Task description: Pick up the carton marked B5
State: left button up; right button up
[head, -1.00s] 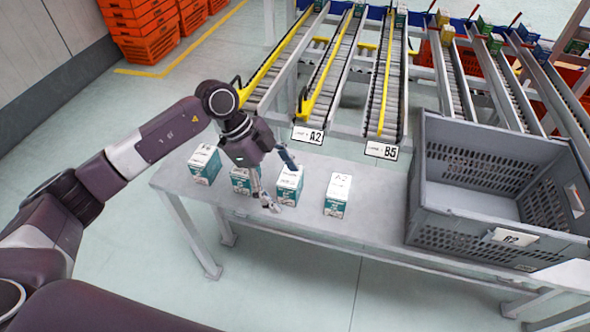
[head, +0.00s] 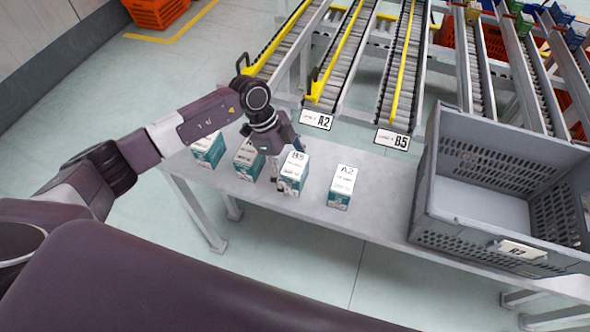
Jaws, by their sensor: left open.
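Several white and teal cartons stand in a row on a grey table. The third from the left, its top lettering looking like B5 (head: 293,174), stands upright. My left gripper (head: 289,166) is open over this carton, with one finger at its left side and the other near its far right edge. I cannot tell whether the fingers touch it. To its right stands a carton marked A2 (head: 342,187). To its left is a carton (head: 246,160) partly hidden by my left arm, and beyond it another carton (head: 208,149) with an unclear label. My right gripper is not in view.
A grey crate (head: 470,250) stands on the right of the table (head: 376,212). Roller lanes with signs A2 (head: 317,120) and B5 (head: 392,140) end just behind the table. Bare tabletop lies between the A2 carton and the crate.

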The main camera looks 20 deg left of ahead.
pick_arm(q)
jog(key=shift+f, duration=0.15)
jog(key=c, duration=1.4)
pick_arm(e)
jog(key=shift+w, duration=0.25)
pick_arm(q)
jog(key=shift+c, duration=0.2)
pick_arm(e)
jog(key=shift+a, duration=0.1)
